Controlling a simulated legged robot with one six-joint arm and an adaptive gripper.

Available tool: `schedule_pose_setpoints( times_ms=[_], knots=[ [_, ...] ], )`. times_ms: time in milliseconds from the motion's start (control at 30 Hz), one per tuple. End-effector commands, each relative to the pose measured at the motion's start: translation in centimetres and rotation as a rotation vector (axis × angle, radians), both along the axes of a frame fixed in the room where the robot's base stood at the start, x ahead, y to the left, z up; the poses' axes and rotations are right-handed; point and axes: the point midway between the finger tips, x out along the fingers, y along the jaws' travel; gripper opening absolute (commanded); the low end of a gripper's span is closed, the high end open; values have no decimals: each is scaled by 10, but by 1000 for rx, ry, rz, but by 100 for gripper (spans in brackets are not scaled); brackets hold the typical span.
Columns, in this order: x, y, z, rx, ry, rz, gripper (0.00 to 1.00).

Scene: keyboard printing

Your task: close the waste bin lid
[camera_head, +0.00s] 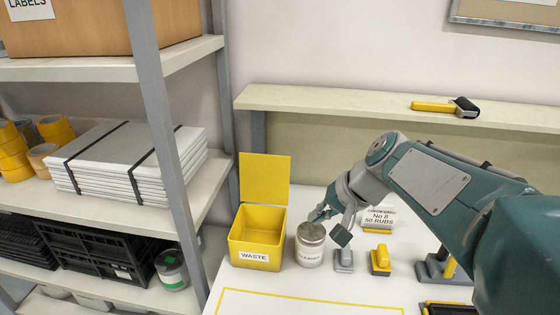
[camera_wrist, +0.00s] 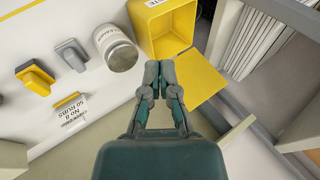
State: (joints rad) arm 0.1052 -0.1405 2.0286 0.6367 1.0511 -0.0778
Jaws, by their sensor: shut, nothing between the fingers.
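The yellow waste bin (camera_head: 257,240) stands on the white table with a WASTE label on its front. Its yellow lid (camera_head: 265,178) stands upright at the back edge, so the bin is open and its inside shows empty. In the wrist view the bin (camera_wrist: 165,32) is at the top and the lid (camera_wrist: 200,80) stretches to the lower right. My gripper (camera_head: 327,225) is to the right of the bin, near the jar, apart from the lid in the head view.
A shelf unit (camera_head: 168,130) rises at the left; a ledge (camera_head: 340,103) runs behind.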

Motion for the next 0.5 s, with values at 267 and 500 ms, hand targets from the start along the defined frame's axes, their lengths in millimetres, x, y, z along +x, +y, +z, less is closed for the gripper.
schedule_pose_setpoints(
  times_ms=[267, 500],
  knots=[
    [87, 7, -6, 264, 60, -72, 0],
    [161, 8, -20, 490, 83, -140, 0]
  ],
)
